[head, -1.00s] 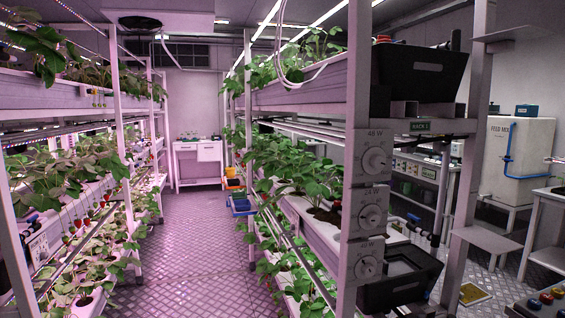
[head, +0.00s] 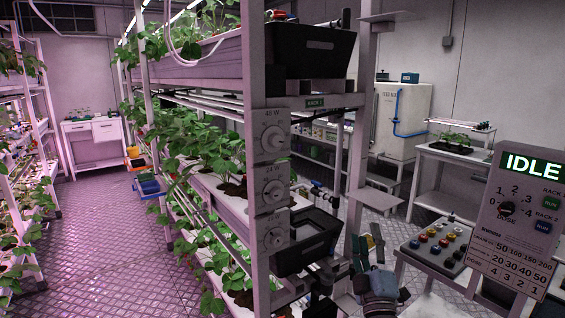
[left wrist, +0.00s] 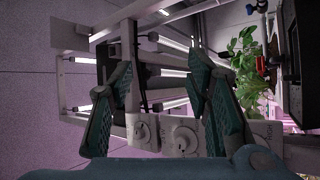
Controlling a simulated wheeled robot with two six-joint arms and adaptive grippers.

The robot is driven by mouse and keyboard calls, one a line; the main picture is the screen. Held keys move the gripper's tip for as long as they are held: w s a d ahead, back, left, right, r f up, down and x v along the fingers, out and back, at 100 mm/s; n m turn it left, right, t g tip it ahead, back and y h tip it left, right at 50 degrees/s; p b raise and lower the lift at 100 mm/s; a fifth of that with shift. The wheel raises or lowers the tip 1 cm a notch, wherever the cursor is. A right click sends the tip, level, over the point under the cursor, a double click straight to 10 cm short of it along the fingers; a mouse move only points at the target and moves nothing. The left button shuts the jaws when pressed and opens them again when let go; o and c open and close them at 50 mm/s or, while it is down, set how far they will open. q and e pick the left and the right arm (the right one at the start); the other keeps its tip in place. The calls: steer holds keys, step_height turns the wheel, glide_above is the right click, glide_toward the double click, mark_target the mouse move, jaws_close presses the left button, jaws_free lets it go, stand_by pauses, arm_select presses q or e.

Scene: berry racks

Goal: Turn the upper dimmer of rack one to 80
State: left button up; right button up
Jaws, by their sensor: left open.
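The upper dimmer (head: 272,138) is a pale round knob on a grey plate marked 48 W, on the front post of the rack labelled Rack 1. A middle dimmer (head: 272,190) and a lower dimmer (head: 274,238) sit below it on the same post. My left gripper (head: 368,244) is low and to the right of the post, apart from the dimmers, fingers pointing up. In the left wrist view its teal-padded fingers (left wrist: 163,95) are spread and empty; two dimmer knobs (left wrist: 142,132) show beyond them, sideways. I cannot tell which two. My right gripper is not in view.
A control panel reading IDLE (head: 520,215) and a box of coloured buttons (head: 437,245) stand at the right. A white feed tank (head: 403,115) stands behind. The aisle floor (head: 105,235) is clear.

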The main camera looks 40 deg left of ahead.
arm_select(q)
steer(key=s+a+r+n+g+y+p, duration=0.1)
steer(key=s+a+r+n+g, duration=0.1)
steer(key=s+r+n+g, duration=0.4)
steer(key=s+a+r+n+g+y+p, duration=0.15)
steer(key=r+n+g, duration=0.25)
steer(key=r+n, duration=0.45)
steer(key=s+a+r+n+g+y, duration=0.1)
steer(key=s+a+r+n+g, duration=0.1)
steer(key=s+r+n+g, duration=0.4)
steer(key=n+t+p, duration=0.1)
steer(key=t+p, duration=0.1)
steer(key=p, duration=0.3)
glide_toward(278, 142)
steer(key=x, duration=0.8)
steer(key=shift+a, duration=0.15)
steer(key=shift+w+a, duration=0.1)
